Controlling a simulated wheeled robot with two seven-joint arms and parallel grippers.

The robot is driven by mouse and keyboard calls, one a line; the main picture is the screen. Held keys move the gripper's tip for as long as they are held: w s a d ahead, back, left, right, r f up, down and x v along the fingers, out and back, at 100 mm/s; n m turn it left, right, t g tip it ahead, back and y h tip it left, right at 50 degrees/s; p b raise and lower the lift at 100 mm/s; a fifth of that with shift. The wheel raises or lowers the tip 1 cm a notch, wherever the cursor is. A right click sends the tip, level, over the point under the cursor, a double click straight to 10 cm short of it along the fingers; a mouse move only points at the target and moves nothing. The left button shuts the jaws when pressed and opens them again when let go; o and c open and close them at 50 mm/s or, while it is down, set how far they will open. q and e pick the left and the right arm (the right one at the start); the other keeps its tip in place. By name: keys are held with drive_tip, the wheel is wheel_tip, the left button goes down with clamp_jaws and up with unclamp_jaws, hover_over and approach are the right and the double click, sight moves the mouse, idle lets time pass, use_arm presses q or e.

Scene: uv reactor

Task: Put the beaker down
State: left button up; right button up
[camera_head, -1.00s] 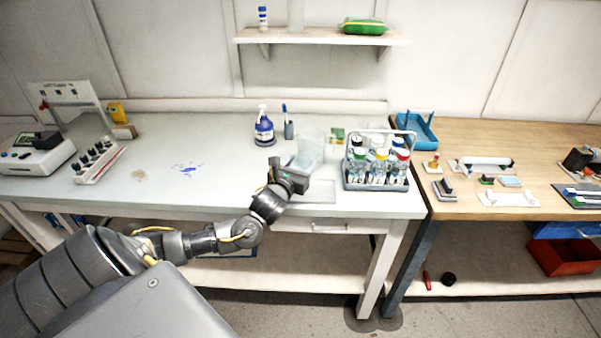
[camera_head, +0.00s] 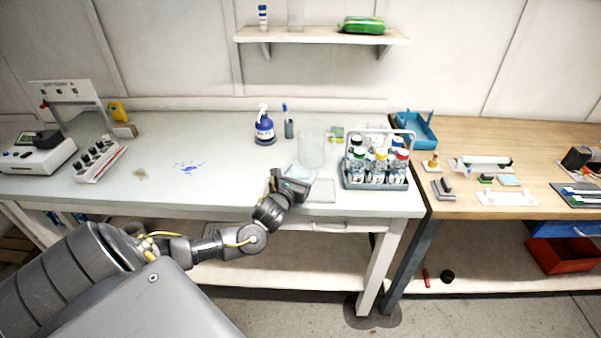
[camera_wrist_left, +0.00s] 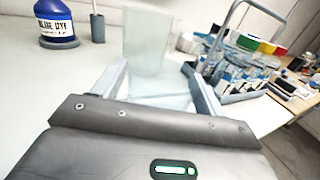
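The clear glass beaker (camera_head: 312,148) stands upright on the white bench, left of the bottle rack. It also shows in the left wrist view (camera_wrist_left: 147,42), just beyond the fingertips. My left gripper (camera_head: 300,173) is in front of the beaker, on the near side. In the left wrist view its fingers (camera_wrist_left: 156,72) are spread apart with nothing held between them. The beaker appears clear of the fingers. Its base is partly hard to make out through the pale, see-through surfaces. My right gripper is in neither view.
The grey rack of capped bottles (camera_head: 377,183) stands close on the right. A blue dye bottle (camera_head: 264,128) and a pen holder (camera_head: 289,129) stand behind to the left. A flat clear plate (camera_head: 320,191) lies near the front edge. The bench's left middle is mostly clear, with stains.

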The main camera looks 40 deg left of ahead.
use_arm(q)
drive_tip(key=shift+o, duration=0.5)
drive_tip(key=shift+r, duration=0.1)
drive_tip(key=shift+s, duration=0.15)
drive_tip(key=b+v, duration=0.1)
drive_tip(key=v, duration=1)
drive_tip(key=shift+s+b, duration=0.3)
drive_tip(key=shift+s, duration=0.05)
drive_tip(key=shift+d+r, duration=0.1)
drive_tip(key=shift+d, duration=0.05)
